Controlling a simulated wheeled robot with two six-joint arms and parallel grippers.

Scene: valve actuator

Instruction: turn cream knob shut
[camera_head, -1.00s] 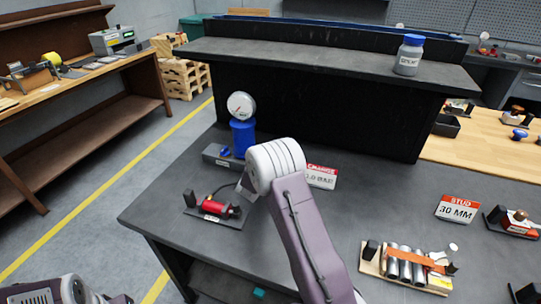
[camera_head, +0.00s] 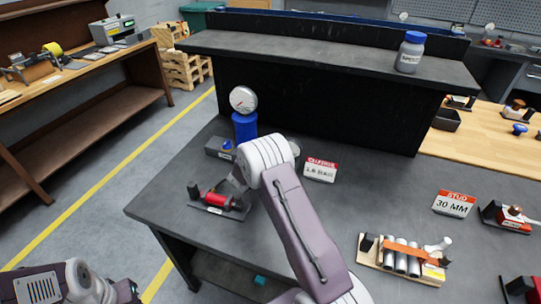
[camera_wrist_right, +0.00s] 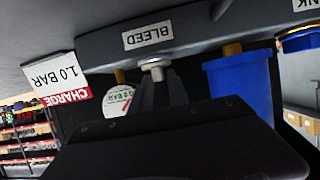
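The pale cream knob (camera_wrist_right: 155,67) shows in the right wrist view below the BLEED label (camera_wrist_right: 148,34); this view looks upside down. My right gripper (camera_wrist_right: 161,78) has its two dark fingertips right at the knob. I cannot tell whether they press on it. In the head view my right wrist hides its own fingers and the knob. My left gripper (camera_head: 126,291) is at the lower left edge of the head view, far from the knob, its fingers mostly cut off.
A blue cylinder (camera_head: 244,127) with a round gauge (camera_head: 243,99) stands behind the wrist; the cylinder also shows in the wrist view (camera_wrist_right: 240,90). The CHARGE 1.0 BAR sign (camera_head: 320,170) is to the right. A red-bodied device (camera_head: 217,200) lies at the bench's left.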

